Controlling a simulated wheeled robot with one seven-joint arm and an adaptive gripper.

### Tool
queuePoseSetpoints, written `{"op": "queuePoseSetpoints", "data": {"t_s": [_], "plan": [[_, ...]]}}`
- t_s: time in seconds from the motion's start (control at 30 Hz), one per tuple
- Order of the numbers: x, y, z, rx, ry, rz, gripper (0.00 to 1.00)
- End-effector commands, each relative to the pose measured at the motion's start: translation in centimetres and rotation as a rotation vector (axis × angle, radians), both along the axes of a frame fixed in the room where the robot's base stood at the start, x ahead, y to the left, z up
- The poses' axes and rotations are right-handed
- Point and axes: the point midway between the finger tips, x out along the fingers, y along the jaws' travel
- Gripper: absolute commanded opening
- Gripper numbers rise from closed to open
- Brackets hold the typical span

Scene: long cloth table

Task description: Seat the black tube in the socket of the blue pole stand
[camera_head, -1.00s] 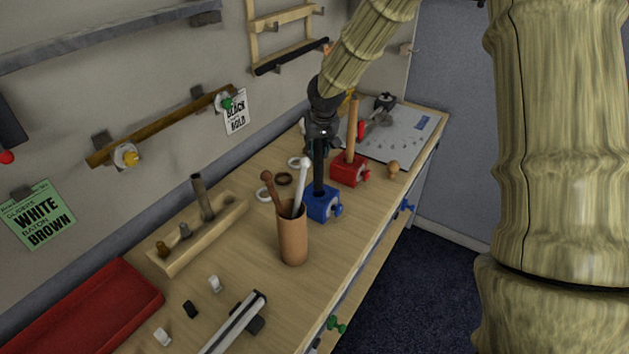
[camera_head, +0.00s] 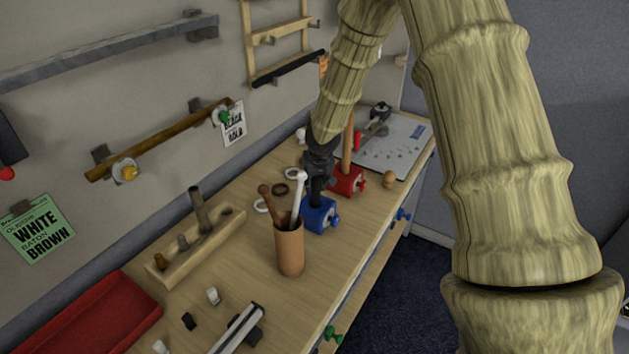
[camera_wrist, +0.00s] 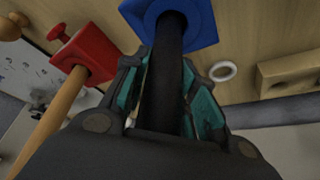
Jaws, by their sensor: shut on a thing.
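The blue pole stand (camera_head: 319,215) is on the wooden table, behind the tan cup. My gripper (camera_head: 318,180) is just above it, pointing down and shut on the black tube (camera_wrist: 167,75). In the wrist view the tube runs between the teal finger pads to the blue stand (camera_wrist: 203,22), and its far end meets the socket opening. The tube appears upright and in line with the socket. How deep it sits in the socket is hidden.
A red stand (camera_head: 347,182) with a wooden pole is close behind the blue one. A tan cup (camera_head: 290,250) with sticks stands in front. Pale and brown rings (camera_head: 280,189) lie to the left. A wooden knob (camera_head: 389,174) is to the right.

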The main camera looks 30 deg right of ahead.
Motion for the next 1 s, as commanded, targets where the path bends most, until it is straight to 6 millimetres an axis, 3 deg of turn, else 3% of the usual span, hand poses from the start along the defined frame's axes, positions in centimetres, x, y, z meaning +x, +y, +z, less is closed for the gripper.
{"op": "queuePoseSetpoints", "data": {"t_s": [0.03, 0.07, 0.17, 0.2, 0.63, 1.0], "plan": [[0.0, 0.0, 0.0, 0.0, -0.001, 0.0, 0.0], [0.0, 0.0, 0.0, 0.0, 0.0, 0.0, 0.29], [0.0, 0.0, 0.0, 0.0, 0.0, 0.0, 0.48], [0.0, 0.0, 0.0, 0.0, 0.0, 0.0, 0.49], [-0.1, 0.1, 0.6, 0.001, -0.002, -0.001, 0.49], [-1.7, 0.5, 4.4, 0.001, -0.003, 0.0, 0.49]]}}
